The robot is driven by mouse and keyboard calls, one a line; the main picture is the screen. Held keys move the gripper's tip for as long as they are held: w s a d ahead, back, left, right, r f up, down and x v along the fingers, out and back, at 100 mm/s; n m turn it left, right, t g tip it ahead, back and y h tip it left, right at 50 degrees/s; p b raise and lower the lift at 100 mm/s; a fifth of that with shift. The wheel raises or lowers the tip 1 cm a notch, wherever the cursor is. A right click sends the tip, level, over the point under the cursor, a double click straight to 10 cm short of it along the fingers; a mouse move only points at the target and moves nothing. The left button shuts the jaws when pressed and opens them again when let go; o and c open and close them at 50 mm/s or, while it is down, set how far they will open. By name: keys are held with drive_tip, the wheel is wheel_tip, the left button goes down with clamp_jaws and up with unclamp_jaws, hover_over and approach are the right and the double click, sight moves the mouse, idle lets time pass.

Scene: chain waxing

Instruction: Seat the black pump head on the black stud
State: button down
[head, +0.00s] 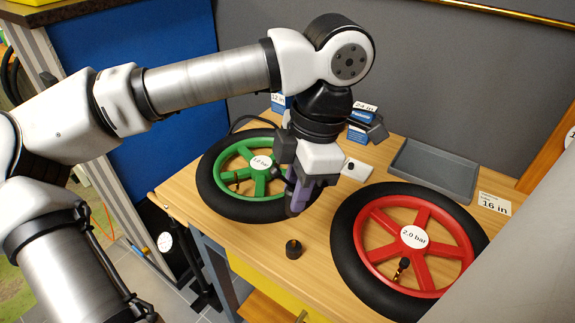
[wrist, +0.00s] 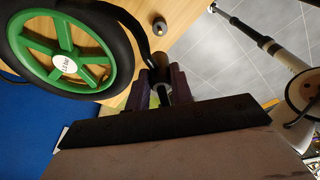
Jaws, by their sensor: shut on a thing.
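My gripper (head: 297,200) hangs over the table between the two wheels, its purple fingers pointing down. In the wrist view the fingers (wrist: 160,88) are shut on the black pump head (wrist: 161,66), with a dark hose-like band running up from it beside the green wheel. In the head view the pump head is mostly hidden by the fingers. The black stud (head: 293,249) is a short, dark round piece standing on the table near its front edge. It also shows in the wrist view (wrist: 160,27), apart from the pump head. In the head view the gripper is just behind and above it.
A green-rimmed wheel (head: 233,160) lies left of the gripper and a red-rimmed wheel (head: 378,220) lies right. A grey tray (head: 435,170) and small blue boxes (head: 357,133) are farther back. The table's front edge is close to the stud. A gauge (head: 165,242) stands below, left of the table.

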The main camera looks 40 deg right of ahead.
sight(298, 216)
drive_tip(key=shift+s+f, duration=0.3)
drive_tip(key=shift+f, duration=0.05)
drive_tip(key=shift+f+b, duration=1.85)
drive_tip(key=shift+f, duration=0.8)
drive_tip(key=shift+f+b, duration=0.65)
drive_tip(key=shift+f+b, duration=1)
drive_tip(key=shift+b, duration=0.25)
drive_tip(key=c, duration=1.1)
unclamp_jaws()
drive_tip(key=shift+c, duration=0.2)
wheel_tip(298, 216, up, 14)
drive_tip(key=d, duration=0.2)
drive_tip(key=shift+s+d+f+p, duration=0.2)
drive_tip(key=shift+s+d+p, duration=0.15)
drive_tip(key=shift+s, duration=0.1)
drive_tip(key=shift+a, duration=0.1)
